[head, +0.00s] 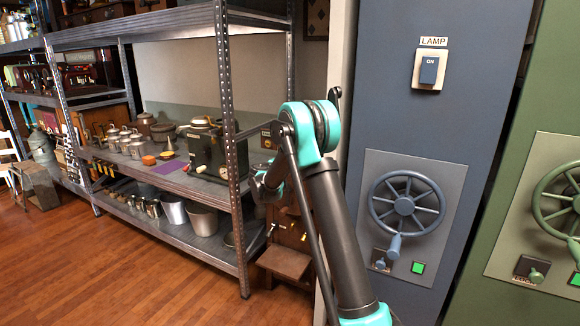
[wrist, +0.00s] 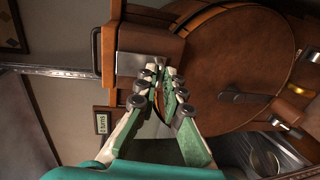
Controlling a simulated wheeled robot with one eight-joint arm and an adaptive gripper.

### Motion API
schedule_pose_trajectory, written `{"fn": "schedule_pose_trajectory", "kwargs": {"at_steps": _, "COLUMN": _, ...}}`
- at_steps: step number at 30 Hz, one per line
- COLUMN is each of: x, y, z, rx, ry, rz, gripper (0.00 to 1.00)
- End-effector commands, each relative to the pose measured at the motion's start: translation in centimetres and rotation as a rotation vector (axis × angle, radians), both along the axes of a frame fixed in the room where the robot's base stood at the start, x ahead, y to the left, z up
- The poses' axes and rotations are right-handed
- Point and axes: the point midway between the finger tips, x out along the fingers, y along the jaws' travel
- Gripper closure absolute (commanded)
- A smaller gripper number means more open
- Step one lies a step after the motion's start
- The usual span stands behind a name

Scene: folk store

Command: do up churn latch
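In the wrist view a large round brown wooden piece (wrist: 225,60), which looks like part of the churn, fills the upper right. A wooden block with a grey metal plate (wrist: 128,64) stands at its left side; I cannot tell if this plate is the latch. My gripper (wrist: 160,72) has its fingertips right at the plate's edge, close together. A thin dark and reddish strip shows between the fingers; I cannot tell if it is held.
A metal shelf (head: 190,187) with pots stands left of my arm. A blue panel with a handwheel (head: 404,205) stands right. Free wooden floor (head: 140,265) lies left.

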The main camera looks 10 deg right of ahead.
Motion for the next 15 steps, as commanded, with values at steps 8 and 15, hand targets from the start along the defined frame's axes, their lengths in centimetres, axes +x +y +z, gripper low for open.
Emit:
{"fn": "schedule_pose_trajectory", "kwargs": {"at_steps": 8, "x": 0.07, "y": -0.04, "z": 0.03, "rx": 0.0, "ry": 0.0, "rz": 0.0, "gripper": 0.71}}
{"fn": "schedule_pose_trajectory", "kwargs": {"at_steps": 15, "x": -0.16, "y": 0.13, "z": 0.08, "rx": 0.0, "ry": 0.0, "rz": 0.0, "gripper": 0.71}}
